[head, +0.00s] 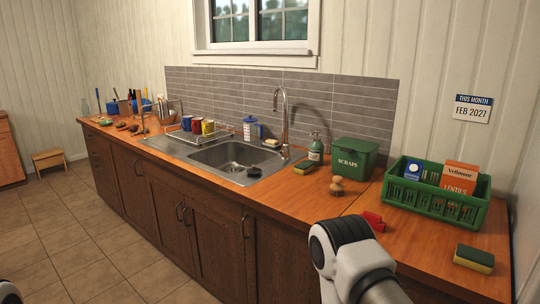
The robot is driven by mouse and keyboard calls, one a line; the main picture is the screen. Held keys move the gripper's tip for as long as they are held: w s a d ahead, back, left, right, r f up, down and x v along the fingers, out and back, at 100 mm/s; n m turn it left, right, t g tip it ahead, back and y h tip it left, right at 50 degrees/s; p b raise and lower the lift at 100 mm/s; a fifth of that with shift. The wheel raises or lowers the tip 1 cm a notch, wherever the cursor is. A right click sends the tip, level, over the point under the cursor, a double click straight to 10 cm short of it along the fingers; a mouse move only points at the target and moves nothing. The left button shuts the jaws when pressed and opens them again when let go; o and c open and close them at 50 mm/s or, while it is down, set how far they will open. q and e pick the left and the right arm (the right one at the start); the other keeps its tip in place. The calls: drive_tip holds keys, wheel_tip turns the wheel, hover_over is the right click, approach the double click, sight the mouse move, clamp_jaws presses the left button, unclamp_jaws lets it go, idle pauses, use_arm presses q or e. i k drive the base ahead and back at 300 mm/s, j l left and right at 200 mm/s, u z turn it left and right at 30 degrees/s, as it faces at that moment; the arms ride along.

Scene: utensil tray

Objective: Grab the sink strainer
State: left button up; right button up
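A small dark round piece (254,172), which looks like the sink strainer, sits at the front right of the steel sink (216,150). I cannot tell whether it rests on the rim or just inside the basin. A second dark round spot, likely the drain, shows on the basin floor to its left. A white and black link of my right arm rises at the bottom, right of centre, well to the right of the sink. Only a bit of my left arm shows at the bottom left corner. Neither gripper's fingers can be seen.
A tall faucet (284,118) stands behind the sink, with a soap bottle (316,147) and sponge (304,167) to its right. A green scraps bin (354,158), brush (337,186), red object (373,221) and green crate (432,205) occupy the right counter. Mugs (197,125) stand left.

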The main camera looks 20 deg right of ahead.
sight(231, 170)
drive_tip(key=i+z, duration=0.2)
drive_tip(key=i, duration=0.4)
drive_tip(key=i+j+z, duration=0.25)
drive_tip(key=i, duration=0.4)
drive_tip(key=i+j+z, duration=0.1)
drive_tip(key=z, duration=0.3)
drive_tip(key=j+z, duration=0.25)
drive_tip(key=z, duration=0.2)
drive_tip(key=j+z, duration=0.25)
drive_tip(key=z, duration=0.15)
drive_tip(key=j+z, duration=0.2)
drive_tip(key=z, duration=0.25)
drive_tip(key=i+j, duration=0.05)
